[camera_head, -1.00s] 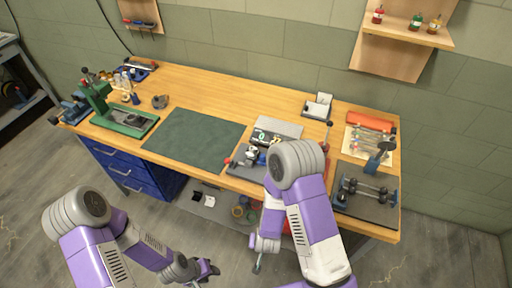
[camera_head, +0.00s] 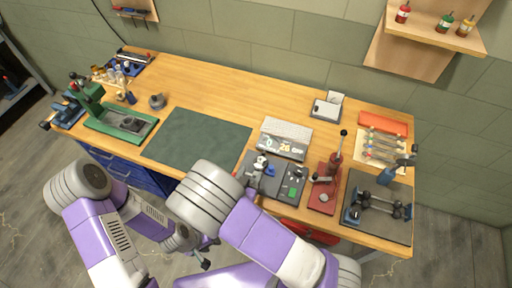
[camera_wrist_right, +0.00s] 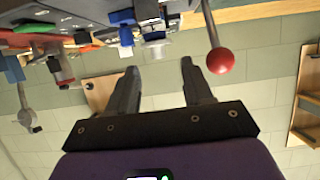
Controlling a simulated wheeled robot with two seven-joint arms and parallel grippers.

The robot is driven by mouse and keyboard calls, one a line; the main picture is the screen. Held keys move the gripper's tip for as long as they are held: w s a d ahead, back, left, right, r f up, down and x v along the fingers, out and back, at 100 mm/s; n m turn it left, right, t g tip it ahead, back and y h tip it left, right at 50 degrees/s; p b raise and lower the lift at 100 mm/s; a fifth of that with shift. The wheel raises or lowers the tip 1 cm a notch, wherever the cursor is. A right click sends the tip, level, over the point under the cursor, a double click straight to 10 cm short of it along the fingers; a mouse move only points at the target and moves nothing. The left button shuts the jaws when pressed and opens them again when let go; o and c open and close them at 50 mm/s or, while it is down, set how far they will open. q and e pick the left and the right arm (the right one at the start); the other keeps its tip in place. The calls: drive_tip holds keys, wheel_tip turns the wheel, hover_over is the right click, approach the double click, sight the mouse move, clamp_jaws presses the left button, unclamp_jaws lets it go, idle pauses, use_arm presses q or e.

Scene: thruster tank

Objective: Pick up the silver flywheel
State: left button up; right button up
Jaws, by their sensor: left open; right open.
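I cannot single out the silver flywheel with certainty. A small pale round part (camera_head: 323,197) sits on the red fixture (camera_head: 318,208), and small silver and blue parts (camera_head: 268,168) sit on the grey tray beside it. My left gripper (camera_head: 203,257) is low in front of the bench, small and partly covered by my arms. My right gripper is hidden behind my arm in the head view. In the right wrist view, my right gripper (camera_wrist_right: 160,66) is open and empty, its fingers pointing towards a silver-white round part (camera_wrist_right: 155,48) beside blue parts, apart from it.
A red ball-ended lever (camera_wrist_right: 220,60) hangs close to one right finger. Bare wood lies behind the mat.

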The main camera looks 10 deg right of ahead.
sight(259, 165)
drive_tip(key=x, duration=0.4)
drive_tip(key=d+r+x, duration=0.1)
drive_tip(key=x, duration=0.2)
drive_tip(key=shift+r, duration=0.1)
drive_tip(key=shift+a, duration=0.1)
clamp_jaws()
